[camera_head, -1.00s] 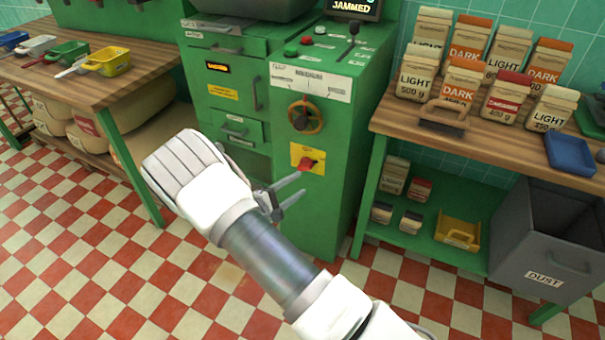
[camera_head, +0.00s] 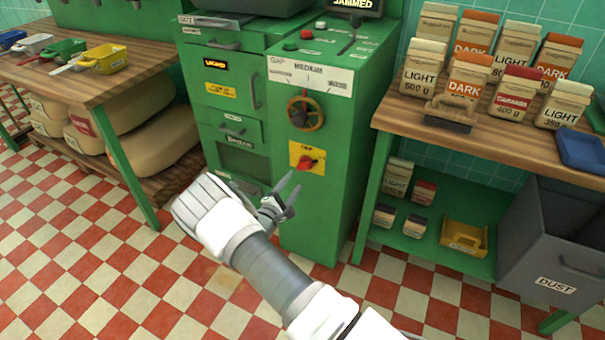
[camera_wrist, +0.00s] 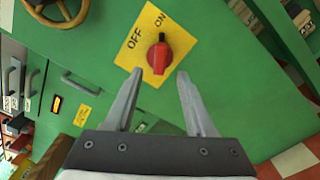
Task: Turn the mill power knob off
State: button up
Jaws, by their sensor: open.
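The red power knob (camera_head: 307,162) sits on a yellow plate (camera_head: 294,151) on the front of the green mill (camera_head: 336,212). In the wrist view the knob (camera_wrist: 160,55) is beyond the fingertips and between their lines, and the plate (camera_wrist: 148,20) reads OFF and ON. The knob's long axis runs roughly up and down in that view, with its upper end near ON. My gripper (camera_head: 293,189) is open and empty, below and left of the knob in the head view. In the wrist view my gripper's fingers (camera_wrist: 158,76) are apart and do not touch the knob.
A brown handwheel (camera_head: 305,113) sits above the knob on the mill. Drawers with handles are to its left. A wooden shelf with coffee bags (camera_head: 463,80) and a grey dust bin (camera_head: 546,245) stand at right. The checkered floor in front is clear.

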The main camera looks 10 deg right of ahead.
aim_at(304, 169)
jog(key=b+x, duration=0.1)
jog(key=x, duration=0.6)
jog(key=shift+w+d+b, duration=0.25)
jog(key=shift+b, duration=0.1)
grip_shut()
